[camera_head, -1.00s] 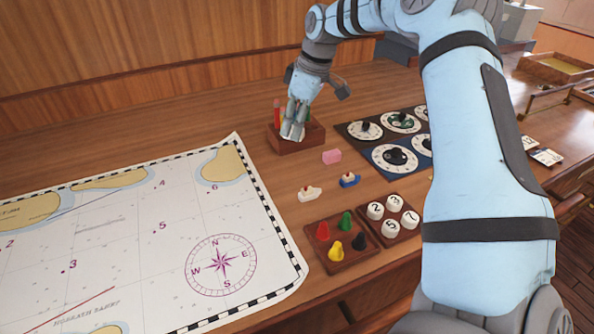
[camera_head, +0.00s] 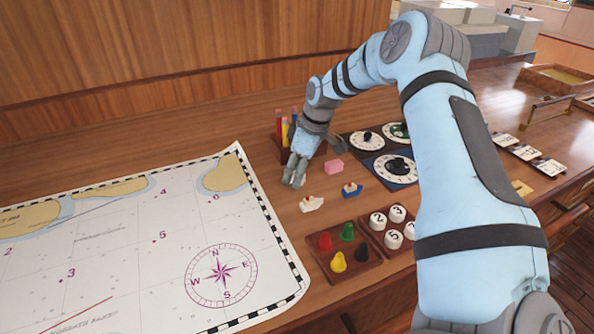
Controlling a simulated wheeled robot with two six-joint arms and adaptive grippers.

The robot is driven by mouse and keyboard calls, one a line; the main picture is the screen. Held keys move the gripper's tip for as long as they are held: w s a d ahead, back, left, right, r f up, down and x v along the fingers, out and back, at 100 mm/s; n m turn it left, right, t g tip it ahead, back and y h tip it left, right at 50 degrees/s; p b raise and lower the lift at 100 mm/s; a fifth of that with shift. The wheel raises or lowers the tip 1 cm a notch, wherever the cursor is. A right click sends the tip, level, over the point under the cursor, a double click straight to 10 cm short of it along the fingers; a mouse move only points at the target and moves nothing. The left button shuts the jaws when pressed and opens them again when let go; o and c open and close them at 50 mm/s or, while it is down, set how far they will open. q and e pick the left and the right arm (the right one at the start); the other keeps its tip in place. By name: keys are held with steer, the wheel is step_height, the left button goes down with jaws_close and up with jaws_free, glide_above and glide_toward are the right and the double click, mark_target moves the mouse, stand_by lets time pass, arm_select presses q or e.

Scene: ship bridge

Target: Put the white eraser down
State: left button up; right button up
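My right gripper (camera_head: 293,180) points down over the wooden desk, between the pen holder (camera_head: 282,153) and the chart's (camera_head: 130,235) right edge. Its grey fingers look close together. I cannot make out a white eraser on the desk or between the fingers, so whether something is held is unclear. A pink eraser-like block (camera_head: 333,167) lies on the desk just right of the gripper. My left gripper is out of view.
A small white boat (camera_head: 311,204) and a blue boat (camera_head: 352,190) stand in front of the gripper. A tray of coloured pawns (camera_head: 345,271), white numbered pieces (camera_head: 392,234) and dial panels (camera_head: 397,178) are nearby. Bare desk lies left of the pen holder.

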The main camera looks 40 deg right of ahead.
steer(key=shift+r, duration=0.2)
steer(key=p+v, duration=0.1)
steer(key=v, duration=1.1)
steer(key=shift+w, duration=0.1)
steer(key=shift+a, duration=0.1)
